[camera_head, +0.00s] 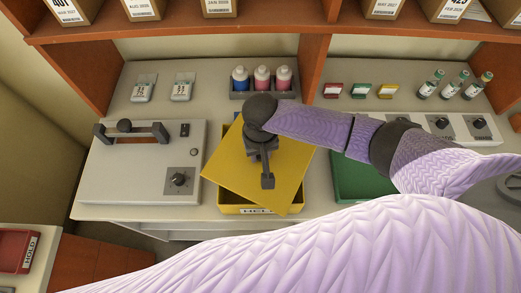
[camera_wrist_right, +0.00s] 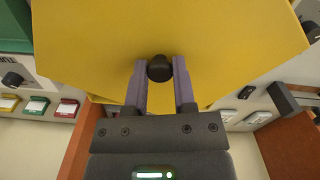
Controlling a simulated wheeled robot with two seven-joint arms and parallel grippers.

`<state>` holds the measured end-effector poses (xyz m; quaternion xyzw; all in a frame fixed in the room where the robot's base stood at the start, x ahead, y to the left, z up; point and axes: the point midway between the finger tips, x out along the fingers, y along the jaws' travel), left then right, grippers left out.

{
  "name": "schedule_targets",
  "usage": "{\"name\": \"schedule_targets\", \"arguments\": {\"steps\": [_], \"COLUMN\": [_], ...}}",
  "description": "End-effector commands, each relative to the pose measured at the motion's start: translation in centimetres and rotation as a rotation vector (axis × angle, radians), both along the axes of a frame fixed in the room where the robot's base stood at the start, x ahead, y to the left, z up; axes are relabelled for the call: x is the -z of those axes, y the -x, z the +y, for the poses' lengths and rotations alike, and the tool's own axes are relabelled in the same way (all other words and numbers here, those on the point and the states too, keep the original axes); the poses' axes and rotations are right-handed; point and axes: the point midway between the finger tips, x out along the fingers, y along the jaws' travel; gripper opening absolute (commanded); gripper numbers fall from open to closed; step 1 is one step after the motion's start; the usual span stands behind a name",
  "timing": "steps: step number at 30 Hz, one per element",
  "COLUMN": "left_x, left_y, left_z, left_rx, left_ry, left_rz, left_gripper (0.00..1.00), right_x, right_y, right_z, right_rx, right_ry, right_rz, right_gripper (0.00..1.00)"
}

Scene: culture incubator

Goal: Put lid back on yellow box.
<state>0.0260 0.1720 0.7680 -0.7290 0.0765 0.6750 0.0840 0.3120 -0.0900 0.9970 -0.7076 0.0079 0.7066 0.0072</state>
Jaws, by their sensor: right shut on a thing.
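The yellow lid (camera_head: 228,167) is a flat square plate in the middle of the head view. It lies rotated at an angle over the yellow box (camera_head: 234,209), whose front wall with a "HELD" label shows below it. Whether the lid touches the box rim cannot be told. My right gripper (camera_head: 267,178) is above the lid. In the right wrist view my right gripper (camera_wrist_right: 160,75) is shut on the lid's black knob (camera_wrist_right: 160,68), with the lid (camera_wrist_right: 110,45) filling the upper part. The box interior is mostly hidden. My left gripper is not in view.
A grey incubator (camera_head: 130,187) with a handle and dial stands left of the box. A green tray (camera_head: 350,170) stands to the right, partly behind my arm. A bottle rack (camera_head: 262,92) is behind. A red tray (camera_head: 17,250) is at lower left.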

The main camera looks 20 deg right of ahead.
Motion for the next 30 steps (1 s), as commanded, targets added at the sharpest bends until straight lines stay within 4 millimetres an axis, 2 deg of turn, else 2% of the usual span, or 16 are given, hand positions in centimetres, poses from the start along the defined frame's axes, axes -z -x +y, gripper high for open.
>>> {"name": "schedule_targets", "arguments": {"steps": [6,7,12,17,21,30], "left_x": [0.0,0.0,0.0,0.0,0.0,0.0], "left_y": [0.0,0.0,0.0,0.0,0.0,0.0], "left_z": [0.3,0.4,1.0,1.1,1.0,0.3], "left_rx": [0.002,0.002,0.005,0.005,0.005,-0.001], "left_ry": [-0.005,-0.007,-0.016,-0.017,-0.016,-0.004], "left_rz": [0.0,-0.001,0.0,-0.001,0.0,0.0], "left_gripper": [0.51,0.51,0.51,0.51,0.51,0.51], "right_x": [0.0,0.0,0.0,0.0,0.0,0.0], "right_y": [0.0,0.0,0.0,0.0,0.0,0.0], "right_z": [0.0,0.0,0.0,0.0,0.0,0.0], "right_rx": [0.0,0.0,0.0,0.0,0.0,0.0], "right_ry": [0.0,0.0,0.0,0.0,0.0,0.0], "right_rz": [0.0,0.0,0.001,0.001,0.001,0.001], "right_gripper": [0.0,0.39,0.74,0.74,1.0,1.0]}}
